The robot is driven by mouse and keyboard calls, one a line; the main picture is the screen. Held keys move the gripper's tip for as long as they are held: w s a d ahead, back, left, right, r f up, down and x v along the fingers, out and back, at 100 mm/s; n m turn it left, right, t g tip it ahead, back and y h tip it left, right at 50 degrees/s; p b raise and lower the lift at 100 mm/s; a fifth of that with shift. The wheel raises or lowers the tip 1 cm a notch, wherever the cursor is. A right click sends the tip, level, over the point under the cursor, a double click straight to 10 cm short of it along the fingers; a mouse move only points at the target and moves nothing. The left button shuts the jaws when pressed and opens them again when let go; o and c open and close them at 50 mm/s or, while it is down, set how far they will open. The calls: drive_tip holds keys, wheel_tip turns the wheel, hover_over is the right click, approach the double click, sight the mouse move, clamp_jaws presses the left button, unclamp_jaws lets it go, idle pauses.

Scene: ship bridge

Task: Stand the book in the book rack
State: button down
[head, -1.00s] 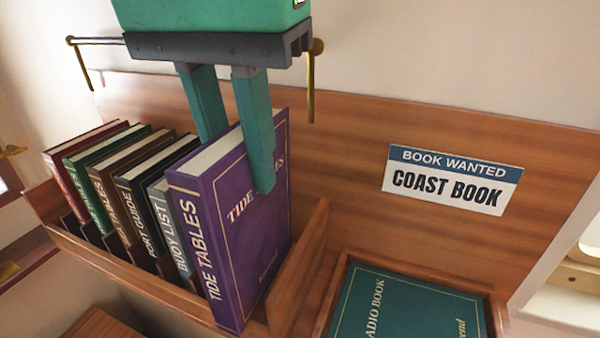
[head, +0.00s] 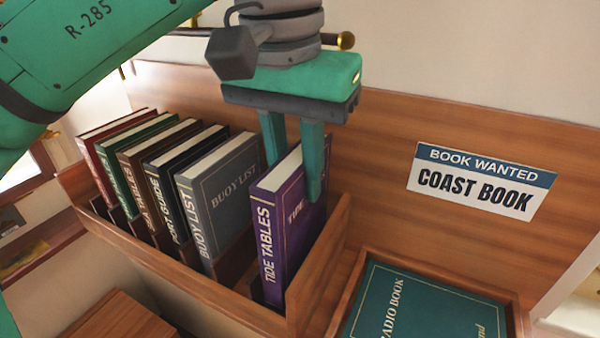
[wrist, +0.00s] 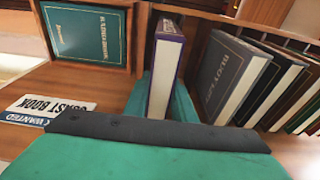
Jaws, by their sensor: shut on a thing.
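A purple book titled Tide Tables (head: 285,228) stands upright in the right-end slot of the wooden book rack (head: 205,285), its spine facing front. My gripper (head: 293,178) is above the rack, shut on this book from above, one finger on each cover. The left finger's tip is hidden behind the book. In the wrist view the book's pale page edge (wrist: 163,80) shows between the fingers.
A grey Buoy List book (head: 225,190) stands left of the purple one, with several more books further left. A green Radio Book (head: 425,305) lies in a tray at right. A sign reading "Book wanted: Coast Book" (head: 482,181) is on the back panel.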

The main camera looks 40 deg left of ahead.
drive_tip(key=shift+w+a+f, duration=0.1)
drive_tip(key=shift+w+f, duration=0.3)
drive_tip(key=shift+w, duration=0.05)
drive_tip(key=shift+f, duration=0.6)
drive_tip(key=c, duration=1.5)
unclamp_jaws()
drive_tip(key=shift+s+r, duration=0.2)
drive_tip(key=shift+r, duration=1.25)
drive_tip(key=shift+s+r, duration=0.2)
drive_tip(key=shift+r, duration=1.25)
drive_tip(key=shift+s+r, duration=0.2)
drive_tip(key=shift+r, duration=1.25)
